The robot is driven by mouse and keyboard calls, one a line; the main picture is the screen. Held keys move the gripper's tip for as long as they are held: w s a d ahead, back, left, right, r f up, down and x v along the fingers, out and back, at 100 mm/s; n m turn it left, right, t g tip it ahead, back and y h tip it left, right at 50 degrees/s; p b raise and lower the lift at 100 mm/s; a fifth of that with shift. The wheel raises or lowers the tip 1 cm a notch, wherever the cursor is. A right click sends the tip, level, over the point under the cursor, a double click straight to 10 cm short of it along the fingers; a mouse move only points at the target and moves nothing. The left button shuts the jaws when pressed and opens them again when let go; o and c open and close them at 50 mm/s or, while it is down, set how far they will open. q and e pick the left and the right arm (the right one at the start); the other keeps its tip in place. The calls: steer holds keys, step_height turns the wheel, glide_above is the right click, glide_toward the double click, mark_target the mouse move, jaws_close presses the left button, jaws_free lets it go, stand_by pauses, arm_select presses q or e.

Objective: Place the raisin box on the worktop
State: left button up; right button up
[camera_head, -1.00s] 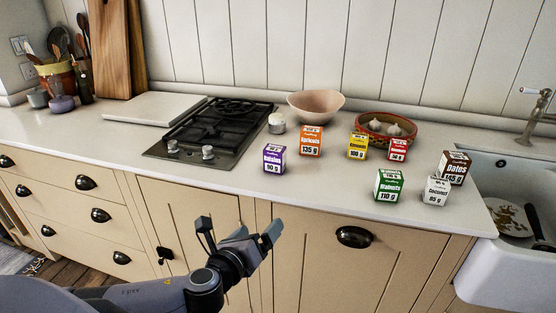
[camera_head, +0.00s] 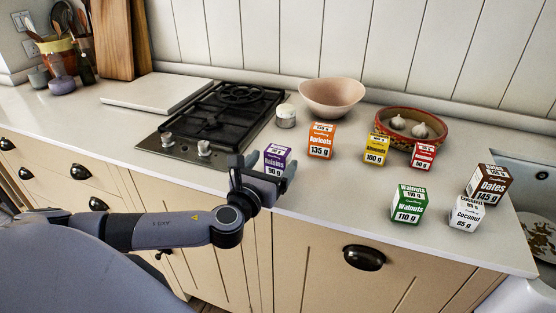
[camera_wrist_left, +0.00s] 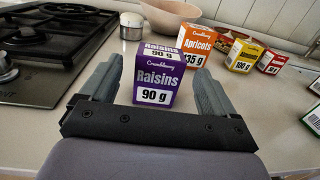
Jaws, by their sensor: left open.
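The purple raisin box (camera_head: 277,155) stands upright on the white worktop (camera_head: 330,205), near its front edge, to the right of the hob. In the head view my left gripper (camera_head: 262,172) is in front of it and hides its lower part. In the left wrist view the raisin box (camera_wrist_left: 158,78) stands straight ahead, between the lines of the two fingers. My left gripper (camera_wrist_left: 160,90) is open, with a finger on either side of the box's near face. I cannot tell whether either finger touches it. My right gripper is not in view.
An orange apricots box (camera_head: 321,141) stands just behind and right of the raisins. Yellow (camera_head: 376,150), red (camera_head: 422,156), green walnuts (camera_head: 409,204), coconut (camera_head: 466,213) and dates (camera_head: 487,184) boxes stand further right. A hob (camera_head: 215,120) lies left; a bowl (camera_head: 331,97) stands behind.

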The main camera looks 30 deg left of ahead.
mark_target(274, 160)
arm_select(q)
steer(key=shift+w+a, duration=0.2)
steer(key=shift+w, duration=0.75)
steer(key=shift+w+a, duration=0.2)
steer(key=shift+w, duration=0.75)
steer(key=c, duration=1.2)
